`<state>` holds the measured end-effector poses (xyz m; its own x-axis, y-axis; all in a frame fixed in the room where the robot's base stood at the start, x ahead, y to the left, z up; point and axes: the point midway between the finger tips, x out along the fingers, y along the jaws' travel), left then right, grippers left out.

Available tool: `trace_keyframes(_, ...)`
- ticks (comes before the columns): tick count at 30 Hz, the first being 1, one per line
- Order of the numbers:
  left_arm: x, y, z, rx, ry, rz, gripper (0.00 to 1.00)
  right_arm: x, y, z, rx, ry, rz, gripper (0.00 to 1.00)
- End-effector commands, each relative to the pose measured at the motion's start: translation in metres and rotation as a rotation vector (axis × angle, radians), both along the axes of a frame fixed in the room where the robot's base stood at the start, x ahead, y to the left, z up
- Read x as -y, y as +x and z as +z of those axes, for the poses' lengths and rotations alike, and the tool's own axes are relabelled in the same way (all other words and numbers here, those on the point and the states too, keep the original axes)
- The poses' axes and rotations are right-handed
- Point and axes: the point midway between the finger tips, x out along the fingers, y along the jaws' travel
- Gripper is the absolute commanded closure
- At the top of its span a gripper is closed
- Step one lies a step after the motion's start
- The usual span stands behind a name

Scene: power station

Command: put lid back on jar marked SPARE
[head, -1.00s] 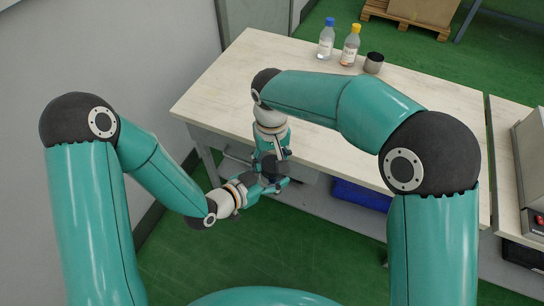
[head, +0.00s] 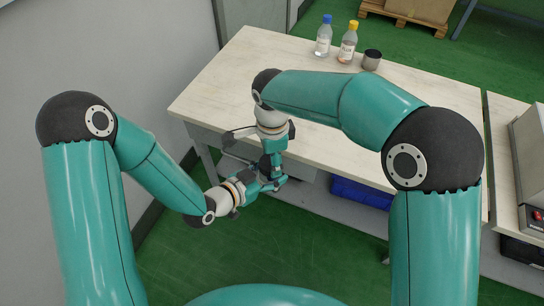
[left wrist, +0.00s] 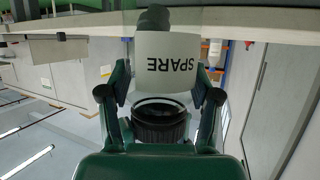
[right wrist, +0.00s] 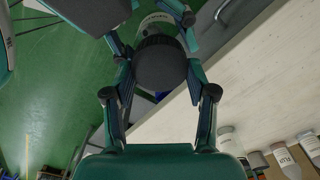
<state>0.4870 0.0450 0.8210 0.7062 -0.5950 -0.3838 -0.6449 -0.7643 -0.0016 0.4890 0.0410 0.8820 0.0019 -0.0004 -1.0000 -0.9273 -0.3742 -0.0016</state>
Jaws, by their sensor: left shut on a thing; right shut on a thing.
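The jar (left wrist: 166,62) has a white label reading SPARE, which appears upside down in the left wrist view. My left gripper (head: 262,186) is shut on the jar, its fingers on either side of it. The black ribbed lid (left wrist: 160,122) lines up with the jar's mouth, with a pale ring between them. I cannot tell whether they touch. In the right wrist view the round dark top of the lid (right wrist: 160,64) sits between the fingers of my right gripper (right wrist: 158,75), which is shut on it. In the head view the grippers hide the jar and lid.
The pale worktable (head: 240,85) lies just beyond the grippers. A blue-capped bottle (head: 323,38), a yellow-capped bottle (head: 348,45) and a grey cup (head: 371,60) stand at its back. A blue bin (head: 360,192) is under it. The table's middle is clear.

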Motion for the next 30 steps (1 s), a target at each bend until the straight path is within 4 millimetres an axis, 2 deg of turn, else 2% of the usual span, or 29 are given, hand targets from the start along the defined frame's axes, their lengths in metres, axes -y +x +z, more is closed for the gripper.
trace_keyframes(6,0.0003,-0.0002,0.0001,0.000,0.000,-0.001,1.00,0.0002,-0.0023,0.0003,0.001,0.001,-0.491,0.57)
trace_keyframes(12,0.0003,-0.0003,0.0000,0.000,0.000,-0.001,1.00,-0.0004,-0.0037,0.0003,0.001,0.002,-0.863,0.57)
trace_keyframes(17,0.0003,-0.0004,0.0000,0.000,0.000,-0.001,1.00,-0.0007,-0.0041,0.0003,0.001,0.003,-0.976,0.57)
trace_keyframes(25,0.0005,-0.0006,-0.0001,-0.001,0.001,-0.002,1.00,-0.0007,-0.0038,0.0003,0.002,0.004,-0.979,0.57)
trace_keyframes(26,0.0004,-0.0006,-0.0001,-0.001,0.001,-0.002,1.00,-0.0007,-0.0038,0.0003,0.002,0.004,-0.979,0.39)
trace_keyframes(30,0.0004,-0.0003,0.0000,0.000,0.000,-0.001,1.00,-0.0007,-0.0039,0.0002,0.001,0.003,-0.978,0.18)
